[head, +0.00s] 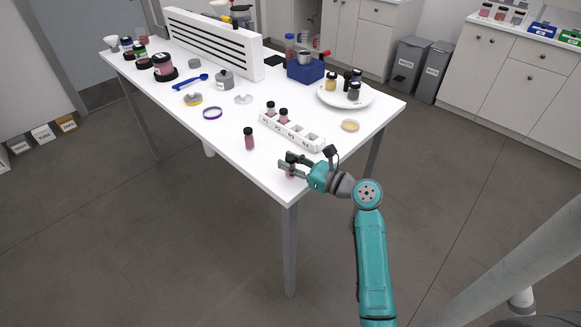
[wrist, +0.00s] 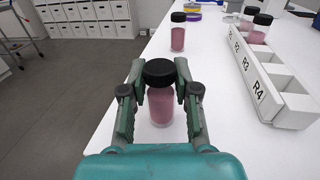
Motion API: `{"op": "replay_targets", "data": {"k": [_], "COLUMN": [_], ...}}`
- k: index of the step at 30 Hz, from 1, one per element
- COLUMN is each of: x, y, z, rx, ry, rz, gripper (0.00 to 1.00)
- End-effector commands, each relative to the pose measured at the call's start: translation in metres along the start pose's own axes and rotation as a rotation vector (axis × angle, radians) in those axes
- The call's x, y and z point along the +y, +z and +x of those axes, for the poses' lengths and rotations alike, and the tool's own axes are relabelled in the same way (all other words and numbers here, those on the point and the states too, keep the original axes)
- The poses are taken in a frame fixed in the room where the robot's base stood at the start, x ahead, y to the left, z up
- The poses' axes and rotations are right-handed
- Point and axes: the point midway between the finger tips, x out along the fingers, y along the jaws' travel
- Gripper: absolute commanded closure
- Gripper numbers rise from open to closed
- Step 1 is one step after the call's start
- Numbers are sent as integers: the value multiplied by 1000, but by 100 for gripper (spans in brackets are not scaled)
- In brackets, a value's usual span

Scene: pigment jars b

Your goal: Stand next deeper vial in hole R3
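A vial of pink powder with a black cap (wrist: 160,104) stands upright on the table between the fingers of my gripper (wrist: 161,72). The fingers are either side of it, with narrow gaps showing beside its body. Another black-capped pink vial (head: 249,140) stands loose on the table, also in the wrist view (wrist: 178,34). The white rack (head: 297,137) has holes labelled R1 to R4. Pink vials stand in R1 (head: 270,107) and R2 (head: 283,115). R3 and R4 are empty.
A white round plate (head: 333,99) with several dark-capped jars stands behind the rack. A shallow tan dish (head: 350,126) lies right of it. A purple ring (head: 212,113) lies left. The table's near edge is close to my gripper.

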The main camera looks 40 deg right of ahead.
Motion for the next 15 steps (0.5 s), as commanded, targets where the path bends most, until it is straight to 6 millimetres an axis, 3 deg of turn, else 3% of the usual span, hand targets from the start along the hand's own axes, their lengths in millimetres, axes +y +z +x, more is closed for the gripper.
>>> {"op": "replay_targets", "data": {"k": [2, 10, 15], "x": [0, 0, 0], "y": [0, 1, 17], "z": [0, 0, 0], "rx": [0, 0, -2], "ry": [0, 0, 0], "rz": [0, -1, -5], "gripper": [100, 100, 100]}}
